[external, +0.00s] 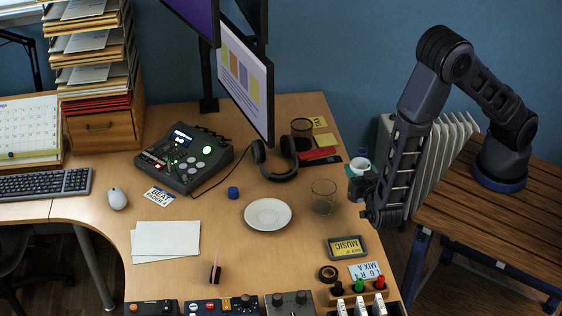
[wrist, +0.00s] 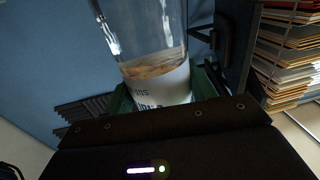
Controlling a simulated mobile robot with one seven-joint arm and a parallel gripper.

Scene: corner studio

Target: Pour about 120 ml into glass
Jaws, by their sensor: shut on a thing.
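My gripper (external: 361,183) is shut on a clear bottle (wrist: 150,38) with a white label (wrist: 160,84), at the right edge of the desk. In the external view the bottle (external: 361,166) looks about upright, and its clear upper part is hard to make out. In the wrist view, liquid shows just above the label, and green finger pads (wrist: 207,83) flank the bottle. The glass (external: 323,198) stands on the desk, left of and nearer the camera than my gripper, apart from the bottle. It looks empty.
A white saucer (external: 268,214) lies left of the glass. Headphones (external: 275,162), a dark cup (external: 301,132) and a monitor (external: 246,80) are behind it. A small framed sign (external: 345,247) lies in front. A blue cap (external: 233,193) lies beyond the saucer.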

